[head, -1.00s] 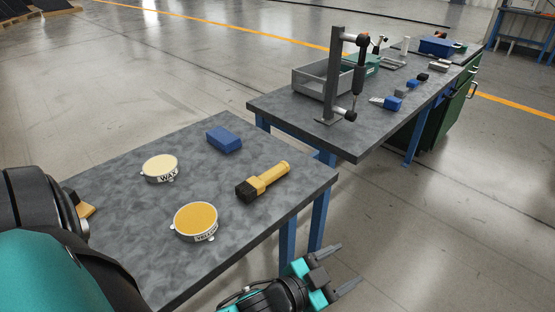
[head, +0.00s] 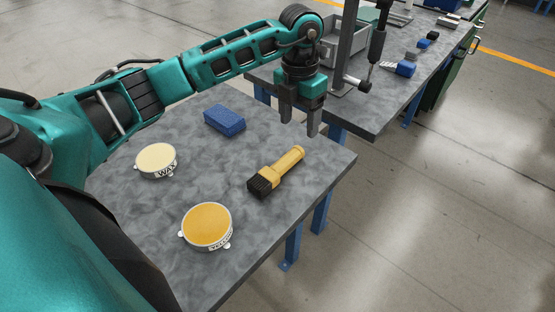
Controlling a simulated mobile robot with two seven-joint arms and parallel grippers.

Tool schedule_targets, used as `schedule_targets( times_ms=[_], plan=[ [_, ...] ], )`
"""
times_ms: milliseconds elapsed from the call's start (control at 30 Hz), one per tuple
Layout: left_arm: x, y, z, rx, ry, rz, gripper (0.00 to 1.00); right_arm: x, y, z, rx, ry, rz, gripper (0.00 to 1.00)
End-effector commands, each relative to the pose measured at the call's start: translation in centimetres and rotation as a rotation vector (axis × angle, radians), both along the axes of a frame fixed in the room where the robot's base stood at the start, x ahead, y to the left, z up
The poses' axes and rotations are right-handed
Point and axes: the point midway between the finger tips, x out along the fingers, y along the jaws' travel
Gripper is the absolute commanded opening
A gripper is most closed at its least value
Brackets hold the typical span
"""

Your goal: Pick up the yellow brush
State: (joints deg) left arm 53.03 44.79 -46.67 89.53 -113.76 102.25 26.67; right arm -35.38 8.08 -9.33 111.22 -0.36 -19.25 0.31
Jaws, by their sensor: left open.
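The yellow brush (head: 278,172) lies on the near grey table, with its dark bristles toward the lower left and its handle toward the upper right. My left gripper (head: 299,128) is open and empty, its fingers pointing down. It hangs above the table near the handle end of the brush and appears apart from it. My right gripper is not in the head view.
On the near table (head: 165,215) lie a round wax tin (head: 156,159), an orange-topped tin (head: 207,226) and a blue block (head: 224,120). A second table (head: 372,118) behind carries a grey bin (head: 345,45), an upright post stand and a blue-handled item (head: 405,68).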

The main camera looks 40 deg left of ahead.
Motion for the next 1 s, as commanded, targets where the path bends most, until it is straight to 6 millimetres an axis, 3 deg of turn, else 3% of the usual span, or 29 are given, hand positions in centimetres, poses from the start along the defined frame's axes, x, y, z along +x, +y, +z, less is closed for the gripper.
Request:
schedule_targets(
  times_ms=[133, 400, 667, 1000],
  plan=[
    [0.1, 1.4, -0.7, 0.055, 0.005, 0.023, 0.66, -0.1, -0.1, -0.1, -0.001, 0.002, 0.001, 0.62],
    [0.1, 1.3, -5.7, 0.051, 0.004, 0.02, 0.66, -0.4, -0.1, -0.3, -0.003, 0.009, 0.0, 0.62],
    [0.0, 1.3, -7.7, 0.049, 0.003, 0.02, 0.66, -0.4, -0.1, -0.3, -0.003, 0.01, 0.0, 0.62],
    [-0.2, 1.7, -12.1, 0.047, 0.001, 0.019, 0.66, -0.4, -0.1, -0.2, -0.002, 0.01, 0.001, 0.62]
  ],
)
